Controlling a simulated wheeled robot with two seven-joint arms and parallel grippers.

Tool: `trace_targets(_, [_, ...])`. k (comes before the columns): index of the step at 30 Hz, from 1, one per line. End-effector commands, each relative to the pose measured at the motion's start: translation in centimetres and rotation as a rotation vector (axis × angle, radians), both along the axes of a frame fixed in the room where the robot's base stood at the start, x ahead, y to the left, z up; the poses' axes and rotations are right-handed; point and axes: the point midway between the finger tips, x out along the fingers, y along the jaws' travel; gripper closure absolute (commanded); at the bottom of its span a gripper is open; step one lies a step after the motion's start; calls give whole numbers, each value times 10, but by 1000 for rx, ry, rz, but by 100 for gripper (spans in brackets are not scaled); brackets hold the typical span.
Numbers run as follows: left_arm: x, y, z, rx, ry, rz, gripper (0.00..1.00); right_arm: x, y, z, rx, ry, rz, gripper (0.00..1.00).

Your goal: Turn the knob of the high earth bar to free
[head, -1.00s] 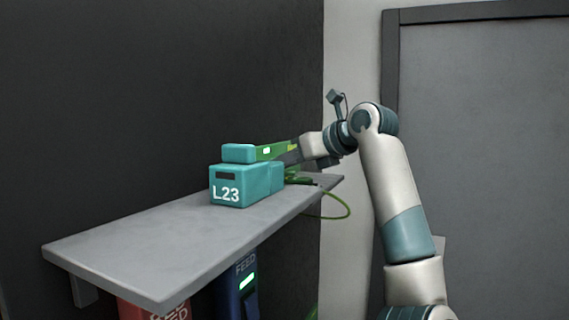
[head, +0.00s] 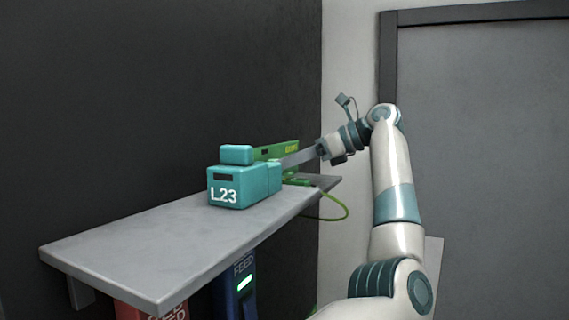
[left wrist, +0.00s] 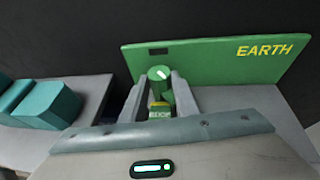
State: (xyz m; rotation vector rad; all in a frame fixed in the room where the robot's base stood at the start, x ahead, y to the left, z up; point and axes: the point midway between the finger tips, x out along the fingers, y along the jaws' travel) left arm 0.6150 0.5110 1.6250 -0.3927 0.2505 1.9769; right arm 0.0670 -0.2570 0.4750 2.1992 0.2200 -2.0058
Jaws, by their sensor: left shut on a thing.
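The high earth bar is a green plate (head: 285,148) standing on the shelf behind a teal block; it also fills the upper part of the left wrist view (left wrist: 215,62), where it reads EARTH. Its small window is dark. In front of it in the left wrist view is a round green knob (left wrist: 160,76) with a white line on top, slanting. My left gripper (left wrist: 159,93) has one finger on each side of the knob and is shut on it. In the head view my left gripper (head: 289,160) reaches in from the right.
A teal box marked L23 (head: 238,188) stands on the grey shelf (head: 140,255), left of the bar. A green cable (head: 340,212) loops off the shelf's right edge. Red and blue FEED units (head: 240,285) are below. The shelf's front left is bare.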

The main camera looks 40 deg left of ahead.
Motion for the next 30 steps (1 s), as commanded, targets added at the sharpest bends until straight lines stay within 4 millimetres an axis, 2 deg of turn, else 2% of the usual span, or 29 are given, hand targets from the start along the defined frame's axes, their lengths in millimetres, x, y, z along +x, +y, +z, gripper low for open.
trace_targets(15, [5, 4, 3, 0, 0, 217, 95, 0, 0, 2, 0, 0, 0, 38])
trace_targets(30, [7, 5, 2, 3, 1, 315, 95, 0, 0, 2, 0, 0, 0, 38])
